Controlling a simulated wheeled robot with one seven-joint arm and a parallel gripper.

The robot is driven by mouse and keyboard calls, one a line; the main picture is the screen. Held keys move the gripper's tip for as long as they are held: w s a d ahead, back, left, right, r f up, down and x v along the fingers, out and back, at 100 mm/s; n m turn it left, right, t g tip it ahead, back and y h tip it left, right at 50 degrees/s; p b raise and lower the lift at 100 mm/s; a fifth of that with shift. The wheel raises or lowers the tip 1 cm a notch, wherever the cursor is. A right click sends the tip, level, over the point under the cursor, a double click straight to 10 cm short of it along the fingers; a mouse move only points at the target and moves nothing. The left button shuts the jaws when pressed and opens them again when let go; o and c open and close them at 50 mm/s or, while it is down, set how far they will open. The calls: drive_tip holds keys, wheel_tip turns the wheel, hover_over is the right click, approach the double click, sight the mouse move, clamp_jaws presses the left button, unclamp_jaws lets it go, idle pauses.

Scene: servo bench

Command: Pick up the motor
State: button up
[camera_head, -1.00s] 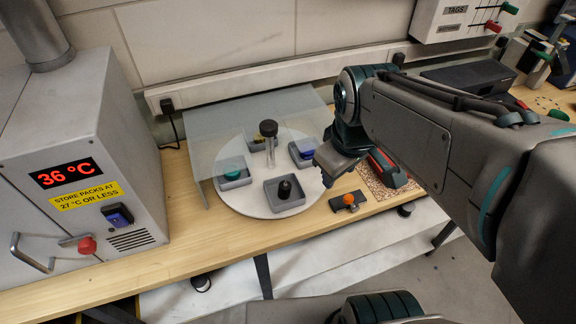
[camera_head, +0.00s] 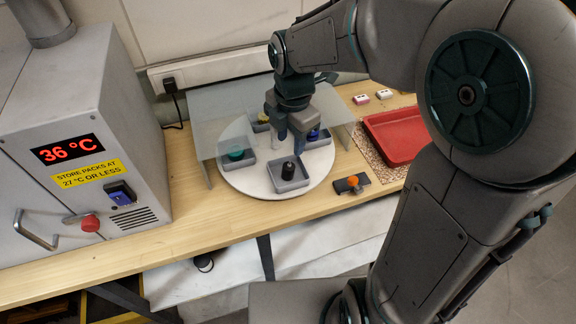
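A round white turntable (camera_head: 235,181) on the bench carries several small grey trays. The front tray (camera_head: 275,187) holds a black cylindrical part (camera_head: 288,171), upright. A green part (camera_head: 236,155) is in the left tray, a blue part (camera_head: 313,134) in the right tray and a yellow part (camera_head: 263,119) in the back tray. I cannot tell which of these is the motor. My gripper (camera_head: 284,142) points down over the turntable's middle, behind the black part. Its fingers look apart. The central post is mostly hidden by them.
A translucent panel (camera_head: 207,120) rises behind and over the turntable. A grey oven-like box (camera_head: 70,200) reading 36 °C stands left. An orange knob on a dark block (camera_head: 352,184) sits front right. A red tray (camera_head: 398,135) lies on a speckled mat at right.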

sight(288, 165)
drive_tip(key=f, duration=1.1)
drive_tip(key=shift+w+a+p, duration=0.15)
drive_tip(key=shift+a+p, duration=0.1)
drive_tip(key=shift+p, duration=0.1)
drive_tip(key=shift+r, duration=0.1)
drive_tip(key=c, duration=0.8)
